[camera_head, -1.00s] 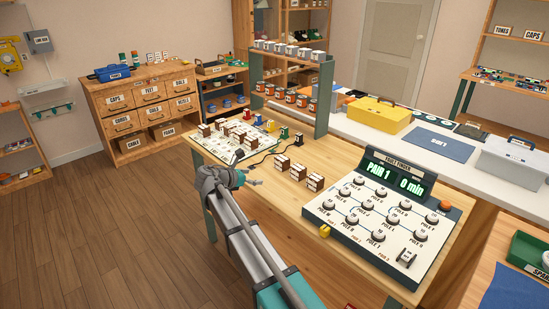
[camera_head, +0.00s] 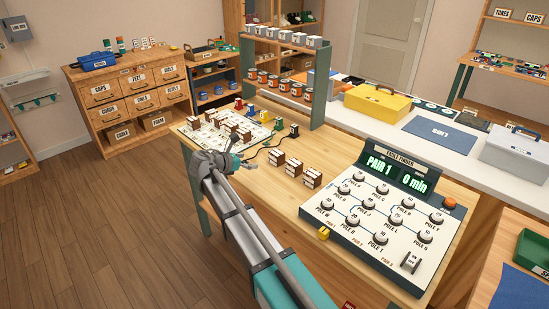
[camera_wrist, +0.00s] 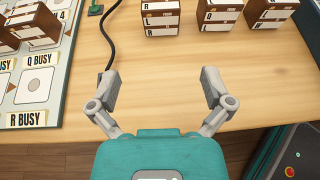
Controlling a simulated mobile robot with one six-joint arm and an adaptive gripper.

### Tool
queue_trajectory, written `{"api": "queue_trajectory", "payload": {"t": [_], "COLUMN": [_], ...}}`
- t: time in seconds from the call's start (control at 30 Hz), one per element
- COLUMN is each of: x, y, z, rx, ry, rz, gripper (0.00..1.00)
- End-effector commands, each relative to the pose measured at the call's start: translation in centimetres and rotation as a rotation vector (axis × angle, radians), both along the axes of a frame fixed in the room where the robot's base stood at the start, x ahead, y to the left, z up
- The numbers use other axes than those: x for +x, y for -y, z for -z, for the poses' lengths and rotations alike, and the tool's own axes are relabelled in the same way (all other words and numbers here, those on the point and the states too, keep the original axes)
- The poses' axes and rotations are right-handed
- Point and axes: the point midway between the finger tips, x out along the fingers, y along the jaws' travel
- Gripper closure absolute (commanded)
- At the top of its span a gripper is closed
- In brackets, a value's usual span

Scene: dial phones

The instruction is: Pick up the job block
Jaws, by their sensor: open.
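Several brown-and-white lettered blocks are in view; I cannot tell which is the job block. Three stand in a row on the wooden table: a left block (camera_head: 277,158), a middle block (camera_head: 293,168) and a right block (camera_head: 312,179). In the wrist view, three blocks show at the top: a left one (camera_wrist: 160,18), a middle one (camera_wrist: 217,14) and a right one (camera_wrist: 271,12). More blocks (camera_head: 231,127) stand on the white board (camera_head: 195,138). My gripper (camera_head: 242,157) is open and empty, on the near side of the row. Bare tabletop lies between its fingers (camera_wrist: 161,84) and the blocks.
A black cable (camera_wrist: 109,40) runs along the table beside the board, left of the row. The fault finder panel (camera_head: 375,225) stands to the right, with a small yellow item (camera_head: 323,233) at its left corner. A rack of cans (camera_head: 320,85) stands behind.

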Motion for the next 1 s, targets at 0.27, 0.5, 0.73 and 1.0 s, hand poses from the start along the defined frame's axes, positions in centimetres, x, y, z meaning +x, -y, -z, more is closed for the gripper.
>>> {"api": "queue_trajectory", "payload": {"t": [0.27,0.5,0.73,1.0], "x": [0.6,2.6,4.6,5.3], "y": [0.6,2.8,5.0,5.8], "z": [0.6,1.9,3.1,3.3], "rx": [0.000,0.001,0.000,0.000], "ry": [0.000,0.001,0.000,0.000], "rz": [0.000,0.000,0.000,-0.002], "gripper": [0.00,0.00,0.00,0.00]}}
